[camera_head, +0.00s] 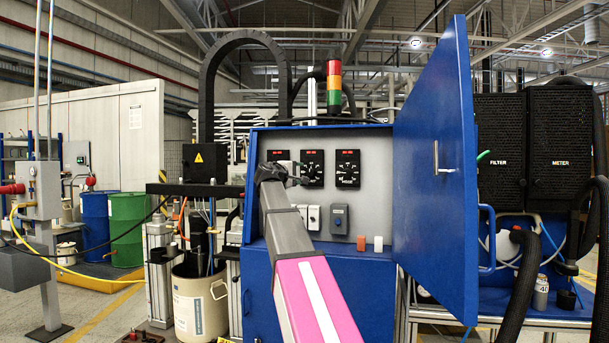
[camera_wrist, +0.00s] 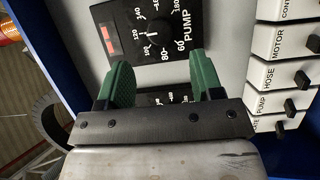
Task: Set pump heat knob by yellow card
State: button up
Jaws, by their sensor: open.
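The black PUMP dial (camera_wrist: 150,28) shows in the wrist view, turned on its side, with white numbers, a central knob and a small red lamp. The exact knob setting is hard to read. My gripper (camera_wrist: 160,66) is open, its green fingers apart and empty, their tips at the dial's lower picture edge. A second dial (camera_wrist: 168,97) shows partly between the fingers. In the head view my gripper (camera_head: 297,175) is in front of the left part of the grey panel, where it partly hides the dials. I cannot make out a yellow card in either view.
The blue cabinet's door (camera_head: 433,160) stands open at the right of the panel. White plates with black switches, MOTOR (camera_wrist: 285,44) among them, line the wrist view's right side. A signal tower (camera_head: 334,88) stands on top. Black hoses (camera_head: 520,285) hang at the right.

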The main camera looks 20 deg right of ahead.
jog(key=shift+v, duration=2.25)
